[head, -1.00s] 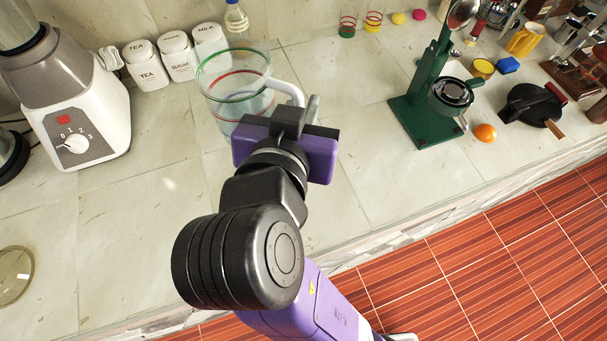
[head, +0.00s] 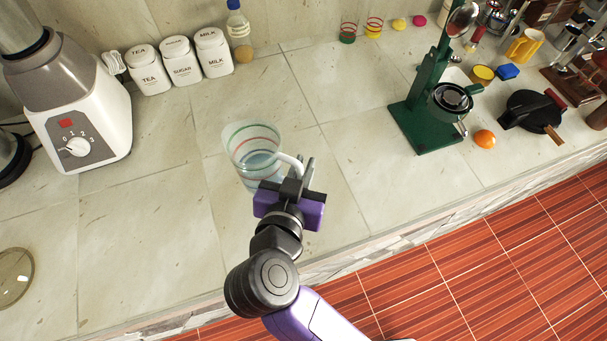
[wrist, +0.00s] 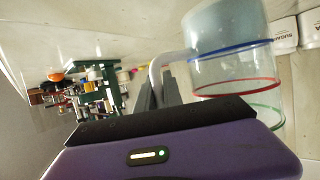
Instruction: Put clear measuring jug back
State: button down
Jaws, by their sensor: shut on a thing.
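The clear measuring jug (head: 252,150) has green and red rings, a white handle and a bluish bottom. In the head view it is over the middle of the counter, slightly tilted; I cannot tell whether it touches the stone. My gripper (head: 294,174) is shut on the jug's handle, on the jug's right side. In the wrist view the jug (wrist: 232,72) is at the upper right, with blue, red and green rings, and its handle runs to my gripper's fingers (wrist: 160,92).
A blender (head: 75,100) stands at left, with white canisters (head: 181,62) and a small bottle (head: 239,35) behind. A green juicer (head: 425,115), an orange (head: 485,139) and a black press (head: 532,109) stand at right. The counter (head: 150,220) around the jug is clear.

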jog(key=shift+f, duration=2.1)
jog(key=shift+f, duration=0.2)
jog(key=c, duration=1.5)
grip_release()
jog(key=shift+r, duration=0.1)
jog(key=shift+r, duration=0.2)
jog(key=b+v, duration=0.1)
jog(key=v, duration=1.1)
jog(key=shift+f, duration=0.15)
